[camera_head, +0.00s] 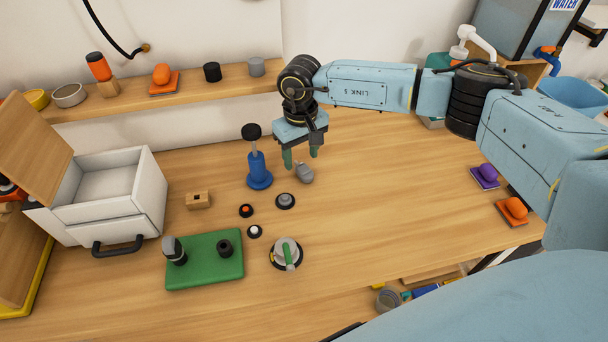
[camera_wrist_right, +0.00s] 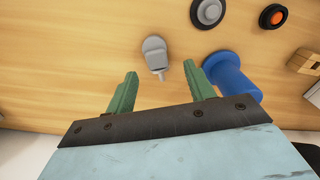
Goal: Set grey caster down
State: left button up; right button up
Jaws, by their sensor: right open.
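The grey caster (camera_head: 305,173) appears to rest on the wooden table just below my right gripper (camera_head: 301,156). In the right wrist view the caster (camera_wrist_right: 154,52) lies just beyond the fingertips, roughly in line with the gap between them. My right gripper (camera_wrist_right: 160,74) has its two green fingers apart with nothing between them, and it looks clear of the caster. The caster's underside is hard to make out. My left gripper does not show in either view.
A blue pump-like post (camera_head: 259,170) stands close left of the gripper. Round buttons (camera_head: 285,201) and a grey dial with a green handle (camera_head: 286,253) sit nearer. A green plate (camera_head: 205,260) and white drawer box (camera_head: 110,195) are at left.

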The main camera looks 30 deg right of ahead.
aim_at(303, 168)
jog(key=f, duration=0.1)
jog(key=f+b, duration=0.1)
jog(key=f, duration=0.2)
jog(key=shift+s+d+f, duration=0.1)
jog(key=shift+s+d, duration=0.15)
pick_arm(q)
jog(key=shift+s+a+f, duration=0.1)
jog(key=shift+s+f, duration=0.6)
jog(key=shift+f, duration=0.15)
pick_arm(e)
jog(key=shift+c, duration=0.3)
jog(key=c, duration=1.1)
jog(key=shift+r, duration=0.2)
